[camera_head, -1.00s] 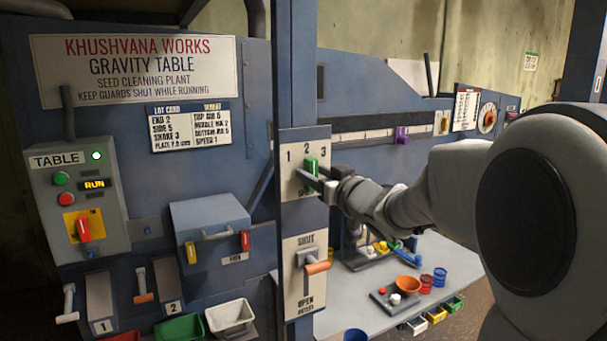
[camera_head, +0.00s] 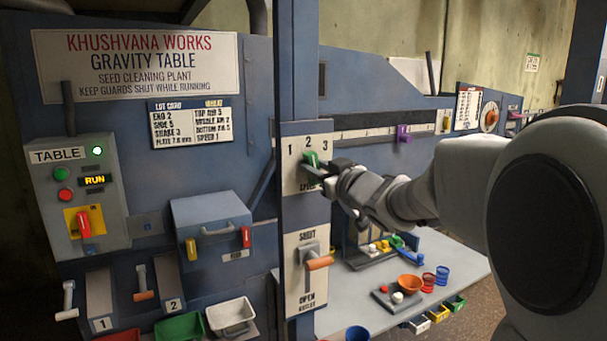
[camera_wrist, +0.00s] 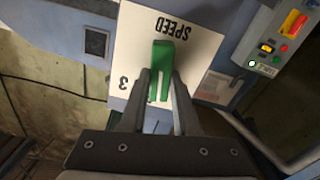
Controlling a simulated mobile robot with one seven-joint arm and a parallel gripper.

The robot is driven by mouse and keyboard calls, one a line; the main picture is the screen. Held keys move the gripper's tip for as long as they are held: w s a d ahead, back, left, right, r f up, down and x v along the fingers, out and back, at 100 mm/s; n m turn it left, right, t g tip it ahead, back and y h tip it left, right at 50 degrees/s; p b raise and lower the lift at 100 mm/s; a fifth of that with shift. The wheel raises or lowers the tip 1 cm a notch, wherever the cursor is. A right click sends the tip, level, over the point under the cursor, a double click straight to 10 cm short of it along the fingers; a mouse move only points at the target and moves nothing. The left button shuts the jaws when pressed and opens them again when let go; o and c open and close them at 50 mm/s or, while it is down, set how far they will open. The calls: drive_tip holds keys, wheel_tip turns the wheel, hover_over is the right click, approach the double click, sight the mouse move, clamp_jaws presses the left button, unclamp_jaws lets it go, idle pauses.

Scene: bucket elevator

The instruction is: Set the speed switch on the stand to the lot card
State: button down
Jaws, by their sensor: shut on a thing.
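The speed switch is a green lever (camera_head: 311,159) on a white plate (camera_head: 290,178) on the blue post, marked 1, 2, 3 from left to right. The lever shows just below the 2; its exact setting is hard to tell. My gripper (camera_head: 312,173) is shut on it. In the wrist view the green lever (camera_wrist: 162,56) stands between the fingertips of my gripper (camera_wrist: 161,82), with SPEED above it upside down and the 3 at left; 1 and 2 are hidden there. The lot card (camera_head: 190,123) on the blue wall reads SPEED 1 at lower right.
Below the switch is an outlet plate (camera_head: 294,290) marked SHUT and OPEN, with an orange-tipped handle (camera_head: 319,263) close under my arm. The TABLE control box (camera_head: 75,190) shows RUN and a green light. A bench (camera_head: 455,262) with bowls and cups stands at right.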

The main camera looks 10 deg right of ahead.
drive_tip(key=shift+a+f+n+b, duration=0.1)
drive_tip(key=shift+n+b, duration=0.95)
drive_tip(key=shift+n, duration=0.55)
drive_tip(key=shift+a+n+b, duration=0.1)
drive_tip(key=shift+n+b, duration=0.95)
drive_tip(key=shift+n, duration=0.55)
drive_tip(key=c, duration=0.6)
unclamp_jaws()
drive_tip(key=shift+c, duration=0.2)
drive_tip(key=shift+s+d, duration=0.1)
drive_tip(key=v, duration=1.7)
drive_tip(key=shift+s, duration=0.15)
